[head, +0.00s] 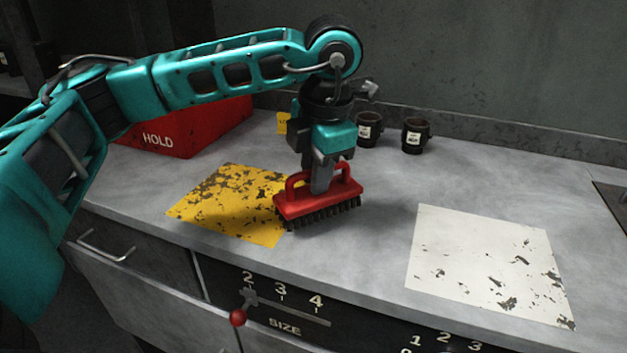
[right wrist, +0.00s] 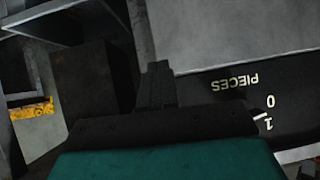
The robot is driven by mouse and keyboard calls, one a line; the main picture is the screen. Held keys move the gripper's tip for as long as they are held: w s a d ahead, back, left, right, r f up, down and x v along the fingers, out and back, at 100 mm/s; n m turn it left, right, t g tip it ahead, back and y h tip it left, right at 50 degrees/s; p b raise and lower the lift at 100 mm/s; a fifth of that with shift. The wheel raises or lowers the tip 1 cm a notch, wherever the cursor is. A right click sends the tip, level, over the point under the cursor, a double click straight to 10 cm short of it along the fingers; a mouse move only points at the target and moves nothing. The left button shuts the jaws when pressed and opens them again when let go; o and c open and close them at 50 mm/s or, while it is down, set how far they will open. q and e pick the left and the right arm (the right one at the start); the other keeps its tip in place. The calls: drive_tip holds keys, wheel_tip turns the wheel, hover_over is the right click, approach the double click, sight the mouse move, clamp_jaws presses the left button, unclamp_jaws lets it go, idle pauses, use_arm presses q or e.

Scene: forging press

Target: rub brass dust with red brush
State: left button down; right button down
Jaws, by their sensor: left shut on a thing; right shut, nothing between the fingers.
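The red brush (head: 318,203) has a red back, a looped handle and dark bristles pointing down. My left gripper (head: 321,180) is shut on its handle from above. The brush is at the right edge of the worn yellow patch (head: 225,200) on the grey counter, covering a bit of it. The bristles are at or just above the surface; I cannot tell if they touch. I cannot make out any brass dust apart from the patch's worn yellow paint. My right gripper (right wrist: 160,85) shows in the right wrist view, shut and empty, by the counter's front.
A worn white patch (head: 488,260) lies on the grey counter (head: 370,210) at right. Two dark mugs, one (head: 368,130) beside the other (head: 415,135), stand at the back. A red HOLD box (head: 190,130) is at back left. A red-knobbed SIZE lever (head: 238,317) is on the front.

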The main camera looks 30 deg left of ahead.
use_arm(q)
wheel_tip(320, 180, up, 4)
drive_tip(key=shift+f+p, duration=0.25)
drive_tip(key=shift+p, duration=0.8)
drive_tip(key=shift+r+p, duration=0.65)
drive_tip(key=shift+r, duration=0.3)
drive_tip(key=shift+r, duration=0.1)
